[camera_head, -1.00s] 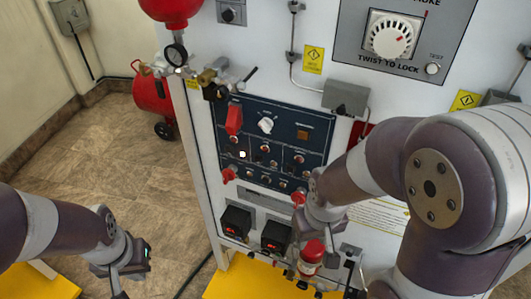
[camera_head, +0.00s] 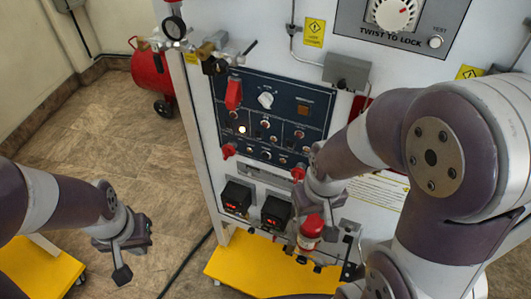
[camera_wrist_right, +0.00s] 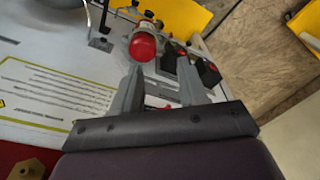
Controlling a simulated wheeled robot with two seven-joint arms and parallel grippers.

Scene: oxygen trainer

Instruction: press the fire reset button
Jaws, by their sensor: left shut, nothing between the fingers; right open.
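The dark blue control panel (camera_head: 275,115) on the white cabinet holds small round buttons, a white knob (camera_head: 265,100), a red switch cover (camera_head: 233,94) and a lit indicator (camera_head: 242,129). Its labels are too small to read, so I cannot tell which control is the fire reset button. My right gripper (camera_head: 322,205) is at the cabinet front, below and right of the panel. In the right wrist view its two fingers (camera_wrist_right: 160,80) are apart with a red-topped cylinder (camera_wrist_right: 143,45) beyond them. My left gripper (camera_head: 122,272) is shut, at lower left, away from the cabinet.
Two black boxes with red displays (camera_head: 237,196) sit below the panel. A red-capped cylinder (camera_head: 312,226) stands beside my right gripper. Red knobs (camera_head: 229,150) and brass valves (camera_head: 205,50) stick out. A yellow platform (camera_head: 255,270) lies in front; open floor is at left.

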